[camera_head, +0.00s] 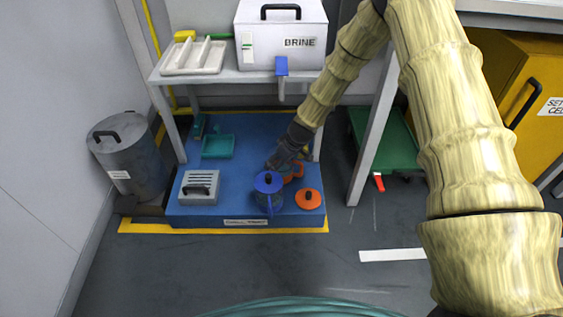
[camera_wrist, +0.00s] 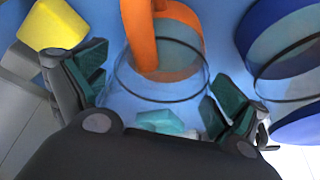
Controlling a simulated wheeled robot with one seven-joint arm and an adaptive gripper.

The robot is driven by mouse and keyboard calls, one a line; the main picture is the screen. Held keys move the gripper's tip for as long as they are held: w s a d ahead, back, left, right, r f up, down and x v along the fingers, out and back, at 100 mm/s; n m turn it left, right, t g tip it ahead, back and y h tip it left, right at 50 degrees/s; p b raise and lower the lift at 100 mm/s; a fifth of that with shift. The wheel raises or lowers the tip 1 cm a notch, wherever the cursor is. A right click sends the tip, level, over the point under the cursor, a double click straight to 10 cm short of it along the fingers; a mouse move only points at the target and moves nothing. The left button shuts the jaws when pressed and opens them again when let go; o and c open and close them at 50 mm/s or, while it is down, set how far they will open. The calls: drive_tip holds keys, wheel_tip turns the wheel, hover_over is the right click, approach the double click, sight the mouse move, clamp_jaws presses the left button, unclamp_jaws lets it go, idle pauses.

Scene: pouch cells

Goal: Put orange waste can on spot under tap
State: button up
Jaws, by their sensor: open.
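The orange waste can (camera_head: 297,171) stands on the blue platform (camera_head: 238,173), partly hidden by my gripper (camera_head: 283,160) in the head view. In the wrist view the can has a clear body (camera_wrist: 165,88) and an orange rim and handle (camera_wrist: 144,45). My gripper (camera_wrist: 155,85) is open, with one finger on each side of the clear body; I cannot tell whether either touches it. The blue tap (camera_head: 281,66) sits on the front of the white brine box (camera_head: 290,20), with a grey spout below it. I cannot make out the spot under the tap.
A blue can (camera_head: 268,188) stands close beside the orange one, with an orange lid (camera_head: 308,199) to its right. A grey slotted block (camera_head: 200,187) and a teal tray (camera_head: 218,146) lie left. The table leg (camera_head: 373,140) stands right of the platform.

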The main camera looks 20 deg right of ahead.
drive_tip(key=p+v, duration=0.5)
drive_tip(key=v, duration=0.7)
